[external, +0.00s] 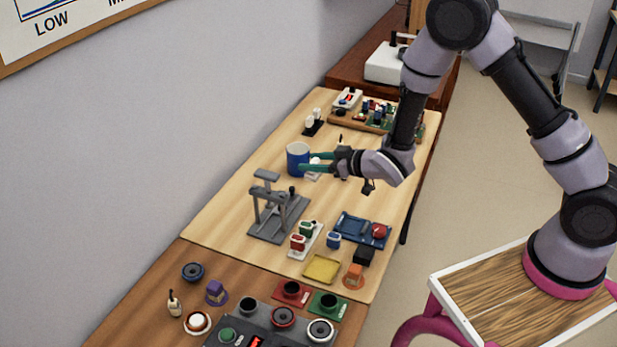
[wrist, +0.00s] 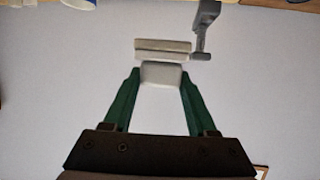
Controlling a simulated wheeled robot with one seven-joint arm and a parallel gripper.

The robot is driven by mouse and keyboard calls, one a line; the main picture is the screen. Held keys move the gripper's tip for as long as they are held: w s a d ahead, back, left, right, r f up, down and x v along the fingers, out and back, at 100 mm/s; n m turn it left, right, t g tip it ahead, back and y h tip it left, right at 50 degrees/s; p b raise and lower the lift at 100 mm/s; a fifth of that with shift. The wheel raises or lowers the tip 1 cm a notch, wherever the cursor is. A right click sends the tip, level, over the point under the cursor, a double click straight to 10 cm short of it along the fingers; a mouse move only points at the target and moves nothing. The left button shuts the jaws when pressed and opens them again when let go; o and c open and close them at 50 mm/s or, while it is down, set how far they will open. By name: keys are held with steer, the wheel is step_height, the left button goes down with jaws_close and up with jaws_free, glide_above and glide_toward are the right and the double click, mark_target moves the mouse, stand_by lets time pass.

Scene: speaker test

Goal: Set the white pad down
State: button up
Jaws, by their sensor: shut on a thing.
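The white pad (wrist: 162,74) sits between the tips of my gripper's green fingers in the wrist view. My gripper (external: 307,162) is shut on it and reaches left over the light wooden table (external: 235,200). In the external view the pad (external: 315,161) shows only as a small pale patch, partly hidden by the fingers. The blue cup (external: 298,160) appears right beside the fingertips; I cannot tell if they touch. The height of the pad above the table is unclear.
A grey stand (external: 278,215) is nearer the camera than my gripper. Red and blue switches (external: 302,240), a blue tray (external: 362,230) and a yellow tray (external: 322,268) lie further forward. A circuit board (external: 375,115) is at the back. The table's left strip looks bare.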

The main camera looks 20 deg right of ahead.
step_height(320, 180, down, 16)
steer(key=shift+f, duration=0.2)
stand_by(0.4)
steer(key=shift+f, duration=0.1)
steer(key=shift+f, duration=0.3)
steer(key=o, duration=1.1)
